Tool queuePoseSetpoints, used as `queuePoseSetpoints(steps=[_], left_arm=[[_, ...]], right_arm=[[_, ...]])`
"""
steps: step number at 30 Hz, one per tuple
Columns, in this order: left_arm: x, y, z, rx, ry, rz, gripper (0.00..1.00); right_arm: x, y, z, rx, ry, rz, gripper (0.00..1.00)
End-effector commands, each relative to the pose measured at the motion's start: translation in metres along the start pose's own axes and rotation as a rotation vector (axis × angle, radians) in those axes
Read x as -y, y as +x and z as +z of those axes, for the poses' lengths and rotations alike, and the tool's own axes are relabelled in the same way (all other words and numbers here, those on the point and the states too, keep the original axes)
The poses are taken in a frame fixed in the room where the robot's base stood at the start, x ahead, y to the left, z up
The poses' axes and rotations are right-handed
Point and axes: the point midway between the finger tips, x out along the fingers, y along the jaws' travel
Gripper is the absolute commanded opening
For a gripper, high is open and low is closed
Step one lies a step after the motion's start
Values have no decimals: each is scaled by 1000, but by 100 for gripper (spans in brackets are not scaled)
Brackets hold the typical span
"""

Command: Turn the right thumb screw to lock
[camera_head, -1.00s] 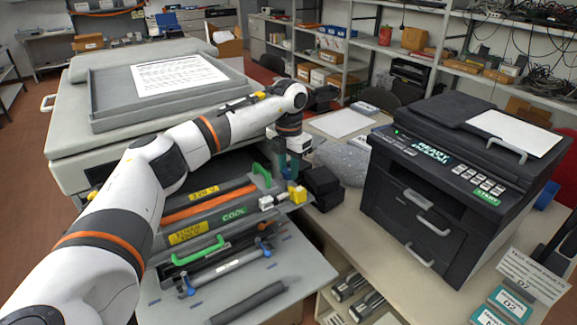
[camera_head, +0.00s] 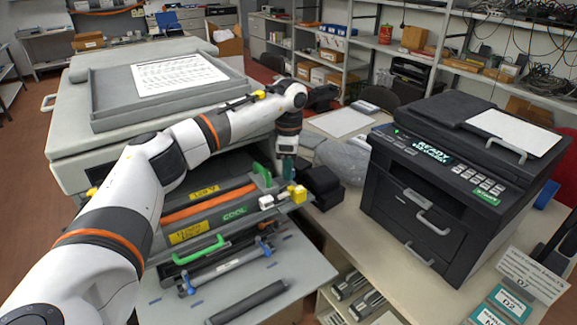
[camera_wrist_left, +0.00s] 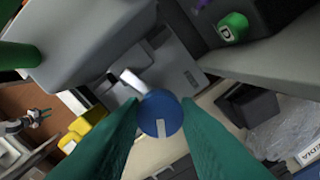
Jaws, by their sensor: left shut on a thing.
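The thumb screw (camera_wrist_left: 160,115) is a round blue knob with a white mark on its face, in the left wrist view. The two green fingers of my left gripper (camera_wrist_left: 161,125) are shut on it, one on each side. In the head view my left gripper (camera_head: 288,168) points down at the right end of the open printer's front, and its fingers and wrist hide the knob there. The large open printer (camera_head: 110,150) shows an orange bar and green handles. My right gripper is not in view.
A yellow block (camera_head: 298,194) and a white block (camera_head: 267,202) sit just below the gripper. A black bin (camera_head: 322,187) and a grey bag (camera_head: 343,160) stand close on the right. A black printer (camera_head: 455,185) stands on the table further right.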

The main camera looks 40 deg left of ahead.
Motion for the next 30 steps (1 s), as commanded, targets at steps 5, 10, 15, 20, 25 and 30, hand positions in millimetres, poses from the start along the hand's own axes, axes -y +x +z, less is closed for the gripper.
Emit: queuePoseSetpoints(steps=[5, 10, 15, 20, 25, 30], left_arm=[[0, -1, -1, -5, 113, -2, 6], [0, -1, -1, -5, 186, -2, 6], [0, -1, -1, -5, 226, -2, 6], [0, -1, -1, -5, 239, -2, 6], [0, -1, -1, -5, 241, -2, 6], [0, -1, -1, -4, 240, -2, 6]], right_arm=[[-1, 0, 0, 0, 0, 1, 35], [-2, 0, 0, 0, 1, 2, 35], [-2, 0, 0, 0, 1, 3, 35], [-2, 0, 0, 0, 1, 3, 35], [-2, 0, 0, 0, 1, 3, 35], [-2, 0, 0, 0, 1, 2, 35]])
